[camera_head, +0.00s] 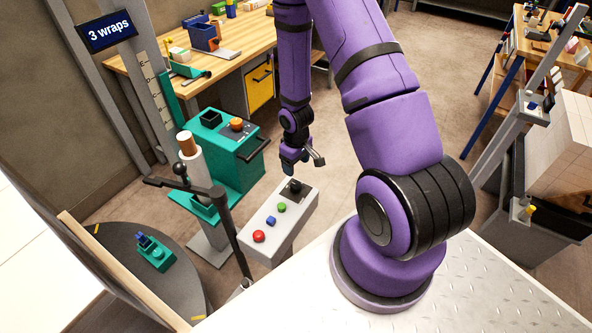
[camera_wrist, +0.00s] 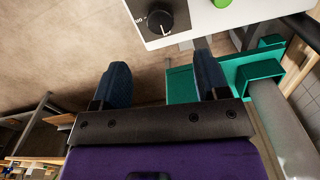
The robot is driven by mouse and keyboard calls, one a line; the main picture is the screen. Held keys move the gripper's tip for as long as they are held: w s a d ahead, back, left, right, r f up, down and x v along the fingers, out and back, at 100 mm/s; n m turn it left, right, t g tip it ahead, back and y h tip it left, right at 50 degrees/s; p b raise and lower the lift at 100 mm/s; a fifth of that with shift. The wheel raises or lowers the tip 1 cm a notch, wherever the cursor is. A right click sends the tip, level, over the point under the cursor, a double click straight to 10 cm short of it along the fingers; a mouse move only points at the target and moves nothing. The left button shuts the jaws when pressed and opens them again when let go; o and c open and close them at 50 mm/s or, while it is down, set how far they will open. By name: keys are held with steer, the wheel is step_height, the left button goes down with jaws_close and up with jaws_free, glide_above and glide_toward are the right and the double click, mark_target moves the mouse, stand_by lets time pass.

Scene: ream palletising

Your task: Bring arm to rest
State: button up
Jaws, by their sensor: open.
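My purple arm (camera_head: 383,150) rises from its round base and bends over, with the forearm hanging down in the head view. My gripper (camera_head: 303,163) hangs near the white control box, pointing down. In the wrist view my gripper (camera_wrist: 162,80) shows two dark blue fingers spread apart with nothing between them. The white control box (camera_head: 285,228) carries a black knob, a green, a blue and a red button. Its black knob (camera_wrist: 160,21) lies just beyond the fingers in the wrist view. I see no contact with it.
A teal machine (camera_head: 233,170) stands left of the gripper, beside a post with a black handle (camera_head: 180,184). A round dark turntable (camera_head: 120,235) is at lower left. A sign reads "3 wraps" (camera_head: 110,31). A wooden workbench (camera_head: 245,35) stands behind. Open floor lies right of the gripper.

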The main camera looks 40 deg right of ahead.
steer(key=shift+r, duration=0.4)
stand_by(0.3)
steer(key=a+r+m+t+h, duration=0.1)
steer(key=a+r, duration=0.1)
steer(key=r, duration=1.2)
steer(key=a+r+t, duration=0.2)
steer(key=r, duration=1.3)
steer(key=s+a+r+t, duration=0.1)
steer(key=s+a+r, duration=0.2)
steer(key=s+r, duration=0.5)
steer(key=s+a+r+m+t+y, duration=0.1)
steer(key=s+a+r, duration=0.2)
steer(key=s+r, duration=0.6)
steer(key=shift+s+a+r, duration=0.3)
steer(key=shift+s+a, duration=0.05)
steer(key=shift+s, duration=0.55)
